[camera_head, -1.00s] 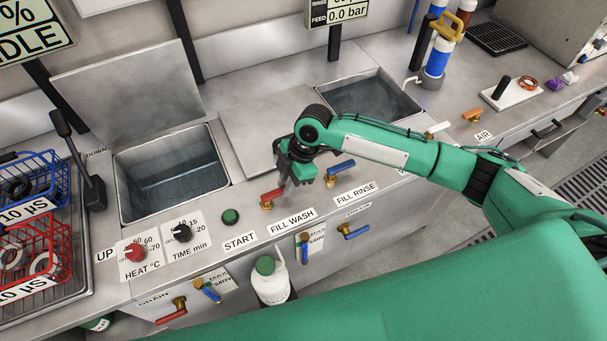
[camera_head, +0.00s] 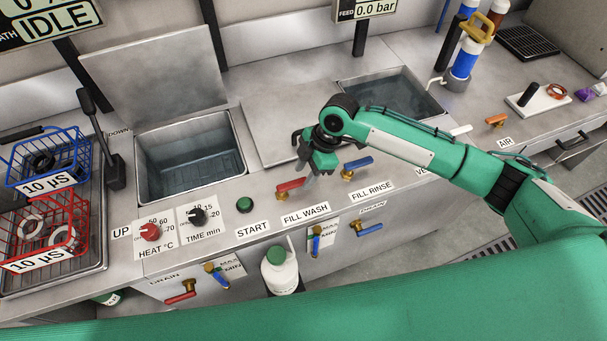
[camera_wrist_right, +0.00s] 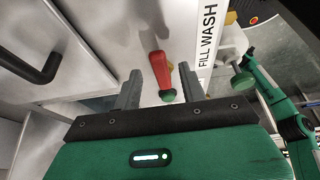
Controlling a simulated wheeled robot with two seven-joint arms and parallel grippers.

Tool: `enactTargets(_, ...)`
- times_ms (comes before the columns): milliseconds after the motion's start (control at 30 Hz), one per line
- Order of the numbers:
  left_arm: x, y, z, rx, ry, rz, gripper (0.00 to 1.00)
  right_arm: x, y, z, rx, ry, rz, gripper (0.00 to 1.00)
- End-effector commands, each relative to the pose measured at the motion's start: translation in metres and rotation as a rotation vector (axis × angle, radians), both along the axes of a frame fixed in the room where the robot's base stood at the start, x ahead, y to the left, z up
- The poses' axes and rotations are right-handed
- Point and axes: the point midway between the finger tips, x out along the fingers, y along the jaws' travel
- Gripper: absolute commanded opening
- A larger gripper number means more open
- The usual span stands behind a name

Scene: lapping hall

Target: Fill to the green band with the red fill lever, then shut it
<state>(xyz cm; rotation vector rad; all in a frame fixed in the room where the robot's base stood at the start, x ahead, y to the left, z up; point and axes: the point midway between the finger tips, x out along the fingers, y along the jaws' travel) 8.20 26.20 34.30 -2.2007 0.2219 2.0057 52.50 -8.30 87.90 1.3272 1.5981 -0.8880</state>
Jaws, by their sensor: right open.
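The red fill lever (camera_head: 290,185) sits on a brass valve at the front of the counter, above the FILL WASH label (camera_head: 305,214). My right gripper (camera_head: 308,174) is open just beside and above it. In the right wrist view the red lever (camera_wrist_right: 160,68) shows between the two open fingers (camera_wrist_right: 158,84), with no clear contact. The wash tank (camera_head: 240,150) at the left holds water. I cannot make out a green band in these views. My left gripper is not in view.
A blue lever (camera_head: 358,163) stands close right of the red one, by FILL RINSE. A green START button (camera_head: 244,204) and two knobs lie left. Red (camera_head: 62,228) and blue (camera_head: 20,175) baskets stand far left. A black handle (camera_wrist_right: 30,66) shows in the wrist view.

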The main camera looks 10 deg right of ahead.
Motion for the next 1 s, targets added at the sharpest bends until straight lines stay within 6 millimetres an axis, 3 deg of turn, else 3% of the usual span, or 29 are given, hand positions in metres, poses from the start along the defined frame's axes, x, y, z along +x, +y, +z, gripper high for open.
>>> enactTargets(300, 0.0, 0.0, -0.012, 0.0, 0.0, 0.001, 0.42, 0.006, -0.028, 0.066, 0.0, -0.004, -0.001, 0.42)
enactTargets(500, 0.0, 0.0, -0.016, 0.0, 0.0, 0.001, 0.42, 0.008, -0.041, 0.098, 0.0, -0.003, -0.001, 0.42)
enactTargets(700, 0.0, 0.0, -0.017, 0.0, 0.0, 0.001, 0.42, 0.008, -0.046, 0.112, 0.0, -0.001, 0.0, 0.42)
enactTargets(1000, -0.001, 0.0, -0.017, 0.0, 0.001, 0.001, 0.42, 0.008, -0.046, 0.113, 0.0, 0.0, 0.0, 0.42)
